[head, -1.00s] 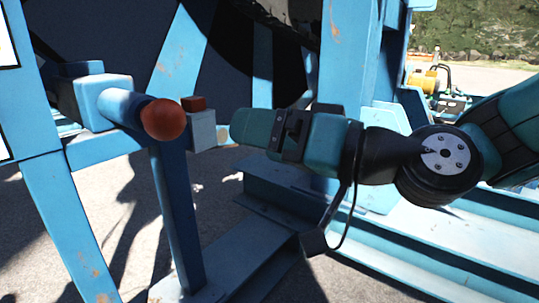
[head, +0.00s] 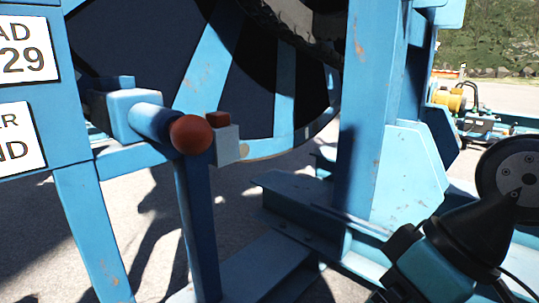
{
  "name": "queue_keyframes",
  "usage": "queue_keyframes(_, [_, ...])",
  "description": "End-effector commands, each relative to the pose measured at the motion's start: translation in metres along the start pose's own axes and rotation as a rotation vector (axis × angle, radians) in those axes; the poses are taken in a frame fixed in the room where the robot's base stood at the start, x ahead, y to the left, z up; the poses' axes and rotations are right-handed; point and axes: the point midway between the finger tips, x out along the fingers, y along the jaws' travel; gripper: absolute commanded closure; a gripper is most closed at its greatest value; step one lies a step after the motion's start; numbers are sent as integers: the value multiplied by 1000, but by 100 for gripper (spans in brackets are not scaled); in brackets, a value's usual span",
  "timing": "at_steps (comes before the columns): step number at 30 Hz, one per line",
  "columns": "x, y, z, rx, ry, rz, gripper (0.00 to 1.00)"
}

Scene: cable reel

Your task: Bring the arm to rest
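My arm shows in the lower right corner of the head view, as a teal link and a dark round joint. It hangs down and out of the bottom of the picture. My gripper's fingers are not in view. The blue cable reel frame (head: 370,110) stands in the middle, with the large dark reel (head: 140,50) behind it. An orange-red ball knob (head: 191,134) on a blue lever sits at left centre, with a small pale block (head: 226,145) with a red top beside it. My arm is well apart from the knob.
White signs (head: 22,50) with black letters are on the blue panel at the left. Blue beams (head: 290,215) run low along the ground below the frame. Yellow and dark equipment (head: 447,98) stands at the back right. Grey paving shows between the posts.

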Motion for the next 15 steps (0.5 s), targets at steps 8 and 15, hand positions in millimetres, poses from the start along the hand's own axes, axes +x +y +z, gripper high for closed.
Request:
queue_keyframes(8, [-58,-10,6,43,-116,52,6])
queue_keyframes(15, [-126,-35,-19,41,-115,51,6])
